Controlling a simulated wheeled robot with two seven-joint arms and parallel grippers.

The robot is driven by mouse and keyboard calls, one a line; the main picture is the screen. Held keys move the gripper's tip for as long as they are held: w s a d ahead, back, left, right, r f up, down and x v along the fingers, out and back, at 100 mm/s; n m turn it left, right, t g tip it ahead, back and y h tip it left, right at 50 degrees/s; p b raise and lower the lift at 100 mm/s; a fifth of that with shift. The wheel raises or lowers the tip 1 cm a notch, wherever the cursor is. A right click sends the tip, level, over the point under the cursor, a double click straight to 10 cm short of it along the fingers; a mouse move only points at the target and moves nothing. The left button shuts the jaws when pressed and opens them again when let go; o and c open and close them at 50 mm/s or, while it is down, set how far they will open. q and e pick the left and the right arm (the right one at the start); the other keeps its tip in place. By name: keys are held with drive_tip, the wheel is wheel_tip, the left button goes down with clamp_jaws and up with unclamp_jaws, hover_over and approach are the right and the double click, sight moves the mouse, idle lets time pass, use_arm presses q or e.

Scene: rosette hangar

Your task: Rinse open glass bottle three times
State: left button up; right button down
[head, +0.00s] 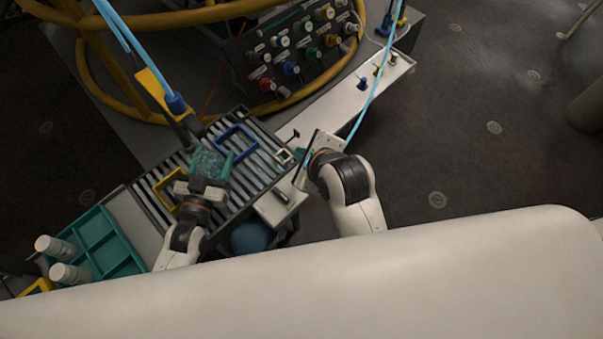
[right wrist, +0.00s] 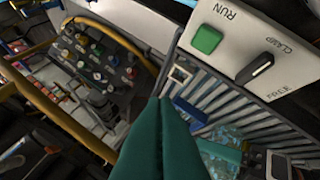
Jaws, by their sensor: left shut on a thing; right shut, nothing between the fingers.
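The glass bottle (head: 207,160) shows as a pale blue see-through shape over the slatted rack. My left gripper (head: 210,172) is shut on it, and its teal fingers hide part of it. Pale blue glass (right wrist: 226,133) also shows at the lower right of the right wrist view, beside teal fingers. I cannot tell whether the bottle is tilted or holds water. My right gripper (head: 303,162) is shut and empty beside the control panel at the rack's right end. Its teal fingers (right wrist: 164,110) are together in the right wrist view.
The panel has a green RUN button (right wrist: 207,39) and a CLAMP/FREE lever (right wrist: 255,69). The slatted rack (head: 262,170) carries a blue frame (head: 237,141) and a yellow frame (head: 163,190). A blue hose fitting (head: 176,103) stands behind. A teal tray (head: 108,250) with white containers is lower left.

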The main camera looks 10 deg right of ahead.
drive_tip(key=shift+f, duration=4.45)
drive_tip(key=shift+f, duration=0.4)
drive_tip(key=shift+f, duration=0.5)
drive_tip(key=shift+r, duration=0.15)
idle(0.7)
drive_tip(key=shift+r, duration=0.8)
